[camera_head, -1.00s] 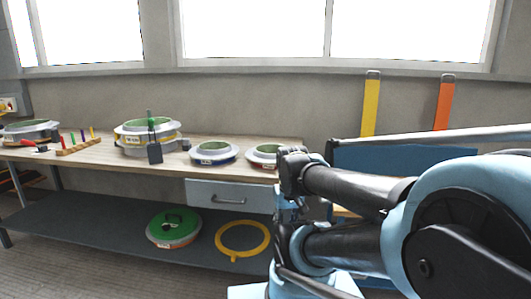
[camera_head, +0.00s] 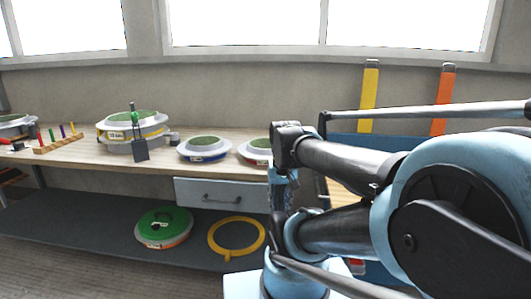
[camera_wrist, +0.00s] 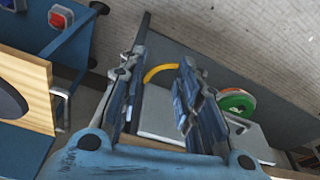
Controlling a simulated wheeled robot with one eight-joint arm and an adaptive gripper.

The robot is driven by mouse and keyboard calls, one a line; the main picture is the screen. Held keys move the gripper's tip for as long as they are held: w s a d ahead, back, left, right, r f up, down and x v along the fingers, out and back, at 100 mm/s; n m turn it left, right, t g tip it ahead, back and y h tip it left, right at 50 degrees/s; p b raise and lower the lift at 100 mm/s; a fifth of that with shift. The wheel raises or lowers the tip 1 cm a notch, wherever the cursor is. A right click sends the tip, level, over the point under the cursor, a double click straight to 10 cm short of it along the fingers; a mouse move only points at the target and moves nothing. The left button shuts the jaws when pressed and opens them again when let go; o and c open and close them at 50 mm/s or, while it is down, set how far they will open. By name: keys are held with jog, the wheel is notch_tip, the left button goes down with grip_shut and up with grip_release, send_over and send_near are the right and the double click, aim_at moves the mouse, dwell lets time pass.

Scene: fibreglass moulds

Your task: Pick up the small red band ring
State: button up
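The small ring with a red band (camera_head: 254,149), a grey ring-shaped mould with a green top, sits on the wooden bench. Its right side is hidden behind my arm in the head view, and only a little of its red band shows. I cannot make it out in the wrist view. My gripper (camera_wrist: 163,62) shows in the wrist view with its two fingers apart and nothing held between them. It points past the grey drawer front towards the shelf below. In the head view my arm hides most of the gripper, close to the bench's right end.
A similar blue-banded ring (camera_head: 204,149) sits left of it, then a larger stacked mould (camera_head: 133,133) with a hanging tag. A drawer (camera_head: 222,192) is under the bench. The lower shelf (camera_head: 85,222) holds a green-topped mould (camera_head: 164,227) and a yellow ring (camera_head: 237,236).

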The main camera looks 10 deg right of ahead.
jog(key=w+r+m, duration=0.7)
jog(key=w+r, duration=0.8)
jog(key=w, duration=0.2)
jog(key=m+t, duration=0.1)
jog(key=m, duration=0.6)
send_near(258, 139)
jog(key=shift+h, duration=0.3)
jog(key=shift+w+x, duration=0.2)
jog(key=shift+x, duration=4.3)
jog(key=shift+a, duration=0.15)
jog(key=shift+r, duration=0.1)
grip_shut()
